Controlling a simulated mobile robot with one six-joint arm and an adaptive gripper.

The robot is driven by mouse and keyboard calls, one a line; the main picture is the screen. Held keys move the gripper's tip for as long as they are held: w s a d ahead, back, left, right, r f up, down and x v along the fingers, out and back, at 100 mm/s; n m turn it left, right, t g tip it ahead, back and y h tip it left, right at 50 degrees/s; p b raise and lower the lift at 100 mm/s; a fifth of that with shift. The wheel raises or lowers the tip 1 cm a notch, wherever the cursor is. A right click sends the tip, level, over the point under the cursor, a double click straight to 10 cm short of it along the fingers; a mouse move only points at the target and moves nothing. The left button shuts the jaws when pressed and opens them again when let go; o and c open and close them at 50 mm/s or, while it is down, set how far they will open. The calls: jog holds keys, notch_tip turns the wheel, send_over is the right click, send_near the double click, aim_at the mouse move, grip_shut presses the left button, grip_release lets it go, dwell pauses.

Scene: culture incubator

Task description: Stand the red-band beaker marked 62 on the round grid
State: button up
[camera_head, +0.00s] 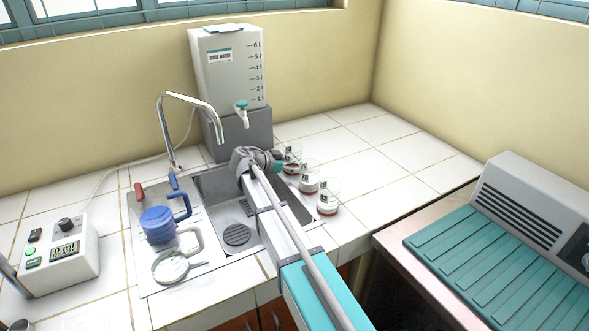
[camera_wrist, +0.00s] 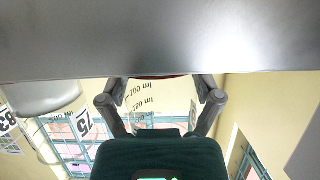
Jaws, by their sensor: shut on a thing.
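My gripper (camera_head: 277,161) is at the back right of the sink, with its teal end against the rearmost of three clear beakers. In the wrist view my gripper (camera_wrist: 161,92) has its fingers around a clear beaker (camera_wrist: 150,104) with black millilitre marks and a sliver of red band. I take this to be the rearmost beaker (camera_head: 293,153); its number does not show. Two more red-band beakers stand nearer, a middle one (camera_head: 309,178) and a front one (camera_head: 328,197). A round dark slotted grid (camera_head: 237,235) lies on the sink floor.
A rinse water tank (camera_head: 230,72) with a tap stands behind the sink. A curved faucet (camera_head: 190,98) rises at its left. The counter right of the beakers is clear.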

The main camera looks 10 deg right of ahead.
jog(key=shift+f, duration=0.15)
jog(key=o, duration=1)
jog(key=shift+c, duration=0.2)
jog(key=shift+r, duration=0.25)
jog(key=p+v, duration=0.4)
jog(key=v, duration=0.8)
jog(key=shift+p, duration=0.3)
